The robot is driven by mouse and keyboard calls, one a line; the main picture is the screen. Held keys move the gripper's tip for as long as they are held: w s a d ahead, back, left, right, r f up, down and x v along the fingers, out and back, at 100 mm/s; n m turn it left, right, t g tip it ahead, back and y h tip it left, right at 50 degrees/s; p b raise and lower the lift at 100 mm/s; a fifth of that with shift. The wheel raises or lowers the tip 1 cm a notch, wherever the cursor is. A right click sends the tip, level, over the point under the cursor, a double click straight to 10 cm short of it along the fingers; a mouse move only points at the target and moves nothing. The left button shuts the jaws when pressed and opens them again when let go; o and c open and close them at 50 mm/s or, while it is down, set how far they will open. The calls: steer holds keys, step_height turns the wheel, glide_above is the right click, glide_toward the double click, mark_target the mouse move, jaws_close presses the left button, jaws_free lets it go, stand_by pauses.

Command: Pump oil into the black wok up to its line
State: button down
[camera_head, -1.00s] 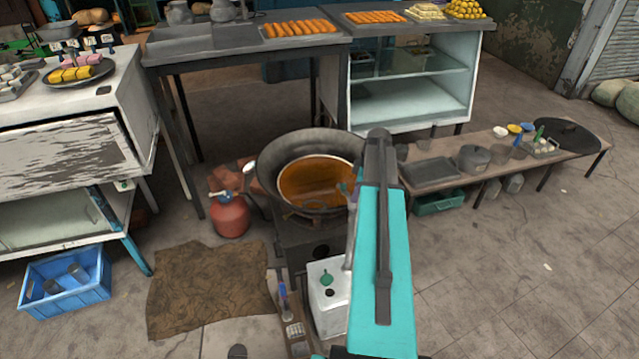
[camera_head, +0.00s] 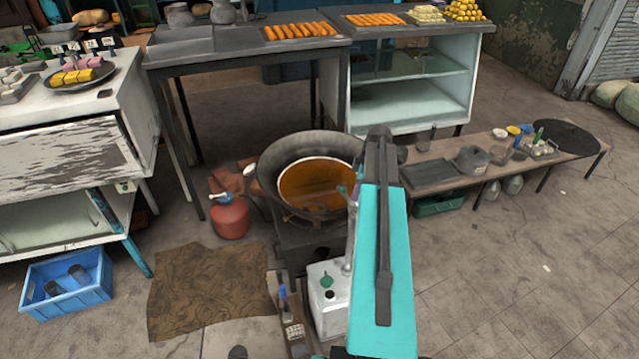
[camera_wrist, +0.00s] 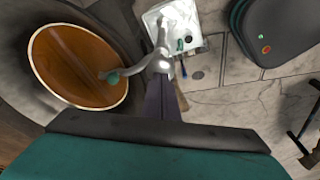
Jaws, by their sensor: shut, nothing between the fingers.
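The black wok (camera_head: 282,157) sits on a dark stove, with brown-orange oil (camera_head: 318,187) in it and a pale ring at the oil's edge. The oil also shows in the wrist view (camera_wrist: 72,62). A white oil container (camera_head: 328,318) stands in front of the stove. In the wrist view, the silver pump (camera_wrist: 163,62) rises from the container (camera_wrist: 190,22), and its green-tipped spout (camera_wrist: 112,77) reaches over the oil. My gripper (camera_wrist: 168,95) is shut and empty, close by the pump head; I cannot tell whether they touch. In the head view my arm hides it.
A red gas cylinder (camera_head: 229,216) stands left of the stove. A brown mat (camera_head: 205,290) and a blue crate (camera_head: 68,284) lie at the left. A low bench (camera_head: 450,172) with pots is at the right. Open paving (camera_head: 500,270) lies at the lower right.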

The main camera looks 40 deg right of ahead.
steer(key=shift+r+p, duration=1.05)
steer(key=shift+r, duration=1.35)
steer(key=shift+f, duration=0.1)
steer(key=shift+f+b, duration=2.3)
steer(key=shift+f, duration=1.8)
steer(key=shift+r+p, duration=2.1)
steer(key=shift+r, duration=2.1)
steer(key=shift+f, duration=0.1)
